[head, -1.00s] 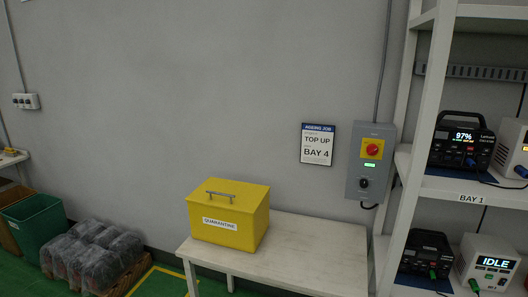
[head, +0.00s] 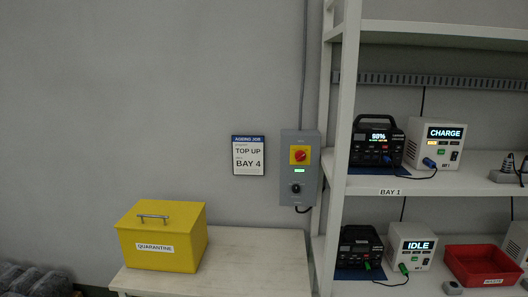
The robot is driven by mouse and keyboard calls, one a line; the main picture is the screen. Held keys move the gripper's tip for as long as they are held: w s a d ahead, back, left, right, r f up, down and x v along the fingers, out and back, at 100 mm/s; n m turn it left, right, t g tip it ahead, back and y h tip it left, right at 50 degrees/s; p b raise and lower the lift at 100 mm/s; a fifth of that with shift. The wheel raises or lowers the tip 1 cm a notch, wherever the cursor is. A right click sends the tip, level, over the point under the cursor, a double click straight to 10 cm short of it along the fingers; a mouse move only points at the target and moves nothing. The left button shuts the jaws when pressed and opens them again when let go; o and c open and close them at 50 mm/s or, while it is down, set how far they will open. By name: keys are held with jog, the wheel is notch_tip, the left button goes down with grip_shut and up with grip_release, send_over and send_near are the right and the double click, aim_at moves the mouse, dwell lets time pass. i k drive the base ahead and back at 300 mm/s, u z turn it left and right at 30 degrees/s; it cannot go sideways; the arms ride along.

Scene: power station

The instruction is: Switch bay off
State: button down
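In the head view a grey switch box (head: 299,170) is fixed to the wall left of the shelving. It has a red rotary knob (head: 300,156) on a yellow plate, a small lit green display and a black knob (head: 296,188) below. On the upper shelf, labelled Bay 1, a black power station (head: 377,142) reads 98% and a white unit (head: 433,145) beside it reads CHARGE. On the lower shelf another black unit (head: 360,249) stands beside a white unit (head: 409,247) reading IDLE. My gripper is not in view.
A wall sign (head: 248,155) reads "Ageing job, top up, bay 4". A yellow quarantine box (head: 161,236) sits on a pale table (head: 265,262), whose right part is bare. A red tray (head: 480,264) and a grey socket block (head: 507,168) stand at the right on the shelves.

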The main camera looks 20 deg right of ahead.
aim_at(454, 156)
jog(key=z, duration=3.7)
jog(key=i, duration=0.05)
jog(key=u, duration=2.75)
